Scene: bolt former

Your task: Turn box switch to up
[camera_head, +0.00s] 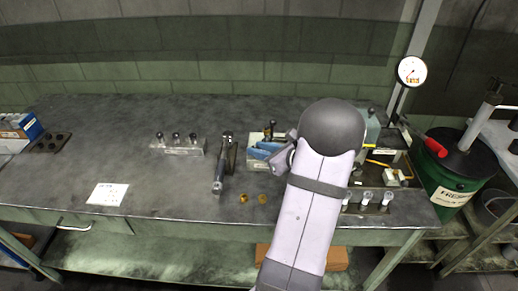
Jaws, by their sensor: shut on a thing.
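My gripper (263,151) is at the left of my arm's dark rounded joint, in the middle of the table. A small dark upright part shows at the top of the box.
A dark and silver tool (221,165) stands just left of the box. Two brass pieces (253,199) lie in front. A holder with several dark-topped pins (178,145) is further left. Clear cups (367,201) stand right of my arm. The left table is mostly clear around a white paper (107,194).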

